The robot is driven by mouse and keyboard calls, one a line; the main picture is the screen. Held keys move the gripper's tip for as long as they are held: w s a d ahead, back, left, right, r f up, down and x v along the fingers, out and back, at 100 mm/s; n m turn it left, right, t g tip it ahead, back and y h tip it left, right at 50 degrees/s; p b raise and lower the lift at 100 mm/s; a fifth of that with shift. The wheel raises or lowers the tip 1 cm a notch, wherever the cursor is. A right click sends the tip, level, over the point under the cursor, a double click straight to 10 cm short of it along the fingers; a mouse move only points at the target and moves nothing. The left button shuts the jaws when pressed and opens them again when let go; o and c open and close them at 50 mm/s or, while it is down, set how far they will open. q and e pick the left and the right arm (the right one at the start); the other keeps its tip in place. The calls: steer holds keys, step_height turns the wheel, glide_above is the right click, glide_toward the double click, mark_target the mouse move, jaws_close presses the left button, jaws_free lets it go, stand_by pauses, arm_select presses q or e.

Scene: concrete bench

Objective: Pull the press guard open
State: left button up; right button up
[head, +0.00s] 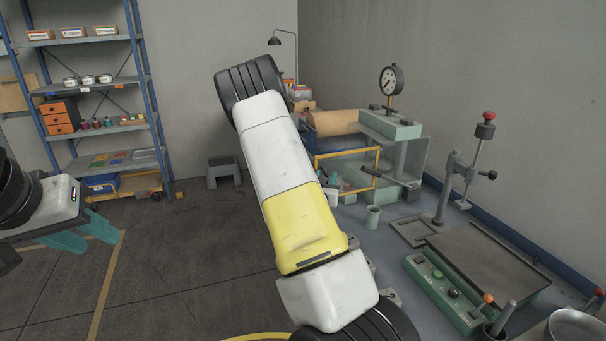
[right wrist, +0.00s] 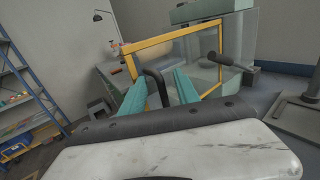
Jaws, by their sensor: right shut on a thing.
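The press guard is a clear panel in a yellow frame (head: 346,153). It stands at the left side of the green press (head: 390,125), and the right wrist view shows its frame (right wrist: 190,33) at a tilt. My right gripper (right wrist: 160,88) has its teal fingers on both sides of the guard's dark bent handle (right wrist: 152,76) and is shut on it. In the head view my right arm covers most of that gripper, with a bit of teal (head: 333,181) showing. My left gripper (head: 85,232) is open and empty at the left, far from the press.
A dark rod (head: 405,183) sticks out near the guard. A grey-green cup (head: 373,216) stands before the press. A lever stand (head: 440,205), dark plate (head: 490,260) and green control box (head: 445,295) fill the bench's right. Shelves (head: 100,88) and a stool (head: 223,170) stand beyond open floor.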

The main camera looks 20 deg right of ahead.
steer(key=v, duration=0.6)
steer(key=shift+a, duration=0.25)
steer(key=s+d+r+m+g+h, duration=0.5)
steer(key=s+d+r+m+g, duration=0.2)
steer(key=s+m+g, duration=0.3)
steer(key=s+a+m+g+y, duration=0.1)
steer(key=s+m+g+y, duration=0.25)
steer(key=s+m, duration=0.55)
steer(key=s+a+r+m+t+y, duration=0.1)
steer(key=s+a+m+y, duration=0.3)
steer(key=a, duration=0.5)
steer(key=s+a+r+m+t+y, duration=0.1)
steer(key=s+a+r+m+y, duration=0.15)
steer(key=a+y, duration=0.55)
steer(key=a+r+m+t+y, duration=0.2)
steer(key=a+r, duration=0.4)
steer(key=a, duration=0.4)
steer(key=shift+w+t, duration=0.15)
steer(key=shift+t, duration=0.5)
